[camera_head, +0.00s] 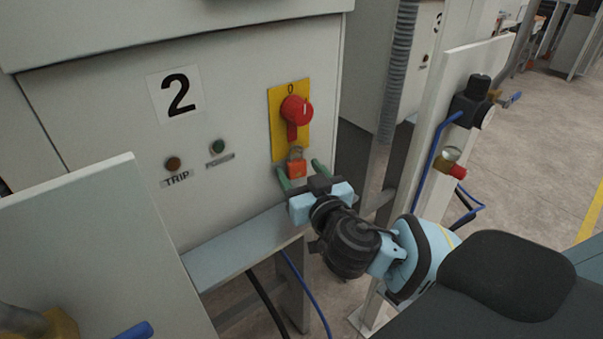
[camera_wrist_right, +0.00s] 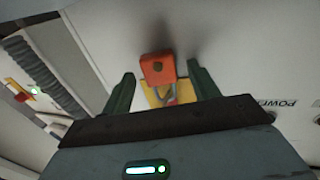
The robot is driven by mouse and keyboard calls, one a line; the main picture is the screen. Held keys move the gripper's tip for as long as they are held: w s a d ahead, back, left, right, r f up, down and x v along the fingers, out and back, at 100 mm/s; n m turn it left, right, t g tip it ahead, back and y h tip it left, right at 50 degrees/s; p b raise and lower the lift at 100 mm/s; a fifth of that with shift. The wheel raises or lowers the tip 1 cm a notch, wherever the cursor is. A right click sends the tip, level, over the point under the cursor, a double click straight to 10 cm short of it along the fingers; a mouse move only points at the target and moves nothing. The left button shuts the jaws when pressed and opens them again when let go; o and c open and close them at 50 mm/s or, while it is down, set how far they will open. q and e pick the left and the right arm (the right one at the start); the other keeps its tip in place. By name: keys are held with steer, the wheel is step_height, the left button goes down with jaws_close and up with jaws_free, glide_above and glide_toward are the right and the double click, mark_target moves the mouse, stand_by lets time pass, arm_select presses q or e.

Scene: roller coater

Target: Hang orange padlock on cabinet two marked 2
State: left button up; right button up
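Cabinet two (camera_head: 120,120) is a pale grey box with a white plate marked 2 (camera_head: 178,94). A red rotary switch (camera_head: 296,112) sits on its yellow plate (camera_head: 275,115). The orange padlock (camera_head: 297,169) is just below the switch handle, its shackle at the lower end of the yellow plate. My right gripper (camera_head: 305,172) is open, with its green fingers on either side of the padlock and apart from it. In the right wrist view the padlock (camera_wrist_right: 158,68) is between the spread fingers (camera_wrist_right: 162,90). Whether the shackle is through the switch is unclear. My left gripper is not in view.
TRIP (camera_head: 173,163) and POWER (camera_head: 217,146) lamps are left of the switch. A ledge (camera_head: 240,247) runs below the cabinet front. A pale upright panel (camera_head: 440,125) with a valve and blue hose stands at right. Another pale panel (camera_head: 100,240) is at lower left.

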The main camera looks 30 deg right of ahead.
steer(key=shift+s+a+f, duration=0.1)
steer(key=shift+s, duration=0.35)
steer(key=s+a, duration=0.1)
steer(key=s, duration=0.5)
steer(key=shift+s, duration=0.4)
steer(key=shift+a, duration=0.1)
